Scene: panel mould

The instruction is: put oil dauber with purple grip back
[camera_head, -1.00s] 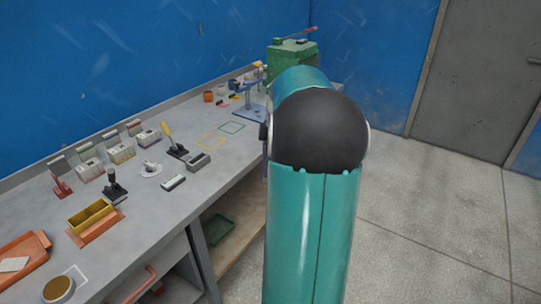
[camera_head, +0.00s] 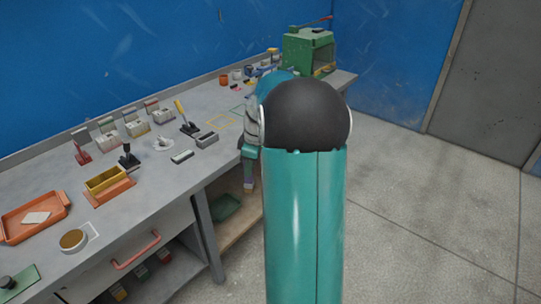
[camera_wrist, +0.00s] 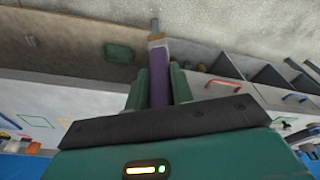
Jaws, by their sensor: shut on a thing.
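The oil dauber with a purple grip (camera_wrist: 158,78) is held between the two green fingers of my gripper (camera_wrist: 160,72) in the wrist view. Its pale collar and narrow grey end stick out beyond the fingertips. In the head view my gripper (camera_head: 249,172) hangs in front of the bench's front edge, right of the middle leg, pointing down. A bit of the purple grip (camera_head: 249,184) shows at its lower end. The rest of my arm hides part of the bench behind it.
The grey bench (camera_head: 150,185) carries a yellow outline (camera_head: 221,122), a dark stand with a yellow-handled tool (camera_head: 187,119), a grey open box (camera_head: 207,139), a yellow bin (camera_head: 107,180) and an orange tray (camera_head: 34,217). A green machine (camera_head: 308,50) stands at the far end. A green tray (camera_head: 227,207) lies on the lower shelf.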

